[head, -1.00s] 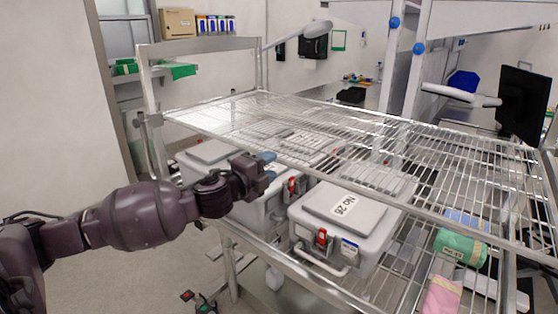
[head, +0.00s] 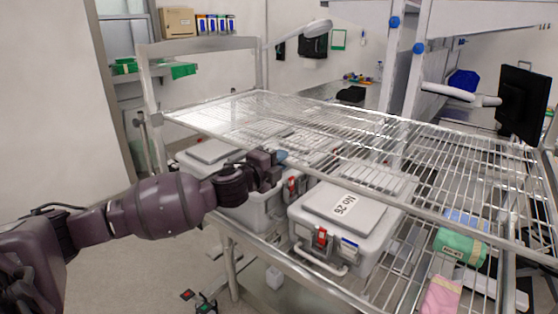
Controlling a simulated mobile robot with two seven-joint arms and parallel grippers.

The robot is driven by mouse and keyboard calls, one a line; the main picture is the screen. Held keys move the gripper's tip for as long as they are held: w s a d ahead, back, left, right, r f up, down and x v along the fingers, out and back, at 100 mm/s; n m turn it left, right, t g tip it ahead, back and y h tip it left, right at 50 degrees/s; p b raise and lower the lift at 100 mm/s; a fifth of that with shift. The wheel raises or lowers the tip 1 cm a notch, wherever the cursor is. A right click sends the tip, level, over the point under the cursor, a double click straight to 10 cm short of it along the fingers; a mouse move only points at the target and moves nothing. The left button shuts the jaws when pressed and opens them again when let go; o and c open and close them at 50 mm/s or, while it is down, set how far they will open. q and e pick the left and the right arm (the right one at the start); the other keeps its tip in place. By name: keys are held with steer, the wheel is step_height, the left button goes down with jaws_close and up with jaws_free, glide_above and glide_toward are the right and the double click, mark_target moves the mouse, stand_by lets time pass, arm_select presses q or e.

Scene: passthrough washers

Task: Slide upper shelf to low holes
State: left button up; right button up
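The upper shelf (head: 330,130) is a wire rack on a metal cart, level above the boxes on the lower shelf. My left gripper (head: 280,163) is at the shelf's near edge, left of the middle, with blue fingertips at or just under the front rail. I cannot tell whether it touches the rail, and its fingers are too hidden to show whether they are open. My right gripper is not in view. The holes in the cart's posts cannot be made out.
The lower shelf (head: 365,300) holds a grey box labelled No 26 (head: 340,215), another grey box (head: 210,152), a green pack (head: 460,248) and a pink pack (head: 441,296). A cart upright (head: 152,105) stands at left.

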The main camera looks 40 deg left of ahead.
arm_select(q)
jaws_close()
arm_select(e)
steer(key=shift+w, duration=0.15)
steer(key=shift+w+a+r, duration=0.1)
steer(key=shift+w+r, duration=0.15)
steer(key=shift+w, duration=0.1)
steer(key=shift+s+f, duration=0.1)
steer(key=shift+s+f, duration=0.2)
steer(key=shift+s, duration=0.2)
